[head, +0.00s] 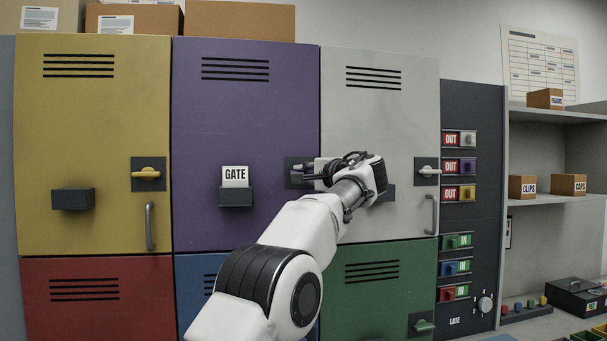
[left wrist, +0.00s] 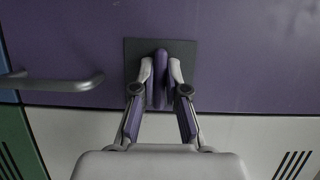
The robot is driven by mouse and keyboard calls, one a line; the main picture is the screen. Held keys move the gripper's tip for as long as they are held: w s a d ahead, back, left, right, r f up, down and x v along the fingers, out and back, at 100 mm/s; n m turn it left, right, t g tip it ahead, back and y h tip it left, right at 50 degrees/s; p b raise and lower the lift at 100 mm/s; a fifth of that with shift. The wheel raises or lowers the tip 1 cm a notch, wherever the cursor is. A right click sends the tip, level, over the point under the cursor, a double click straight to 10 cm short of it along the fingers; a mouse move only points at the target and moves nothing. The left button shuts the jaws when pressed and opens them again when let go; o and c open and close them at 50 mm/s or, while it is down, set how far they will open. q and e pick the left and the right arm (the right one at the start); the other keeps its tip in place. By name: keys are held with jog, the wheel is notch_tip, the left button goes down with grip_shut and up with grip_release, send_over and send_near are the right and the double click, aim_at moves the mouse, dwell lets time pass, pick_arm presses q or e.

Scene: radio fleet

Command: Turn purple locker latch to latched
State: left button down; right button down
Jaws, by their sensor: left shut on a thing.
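The purple locker (head: 245,115) is a closed door between the yellow and white lockers. Its purple latch (left wrist: 160,80) sits on a dark square plate (left wrist: 190,55) near the door's right edge. My left gripper (left wrist: 160,82) is shut on the purple latch, one finger on each side. The latch bar lies across the door seam's direction, about level with the floor. In the head view my left gripper (head: 302,174) and wrist cover the latch and part of its plate. My right gripper is out of view.
A door handle (left wrist: 55,84) stands out beside the latch in the left wrist view. A holder with a GATE card (head: 235,177) is left of the plate. Yellow (head: 92,120) and white (head: 380,120) lockers flank the door. A dark slider panel (head: 472,220) stands right.

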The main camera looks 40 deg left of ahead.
pick_arm(q)
jog(key=c, duration=1.2)
grip_release()
jog(key=v, duration=1.2)
jog(key=shift+a, duration=0.15)
